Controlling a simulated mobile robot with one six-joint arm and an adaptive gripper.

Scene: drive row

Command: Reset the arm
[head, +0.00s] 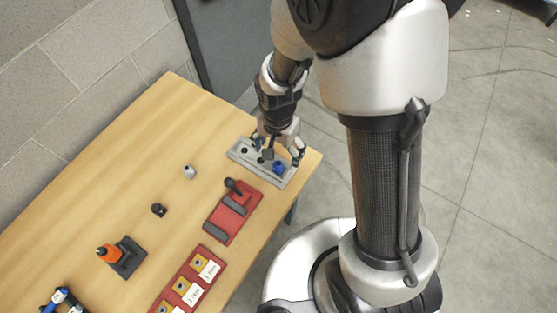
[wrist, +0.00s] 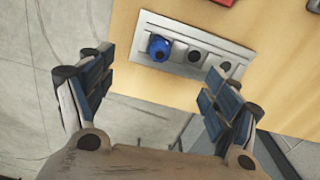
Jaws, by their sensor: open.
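My gripper (head: 278,150) is over the grey tray with round holes (head: 283,181) at the table's right end. In the wrist view my gripper (wrist: 153,88) is open, its two blue-padded fingers wide apart with nothing between them. A blue round piece (wrist: 159,47) sits in one hole of the grey tray (wrist: 215,68); the blue piece also shows in the head view (head: 279,167). My arm bends down to the tray from the upper middle of the head view.
On the wooden table (head: 150,140) are a red fixture with a dark handle (head: 233,204), a red labelled board (head: 190,283), an orange-tipped tool on a dark base (head: 108,254), a small grey piece (head: 190,171), a black piece (head: 158,209) and a blue-and-black item (head: 62,298). A block wall stands behind.

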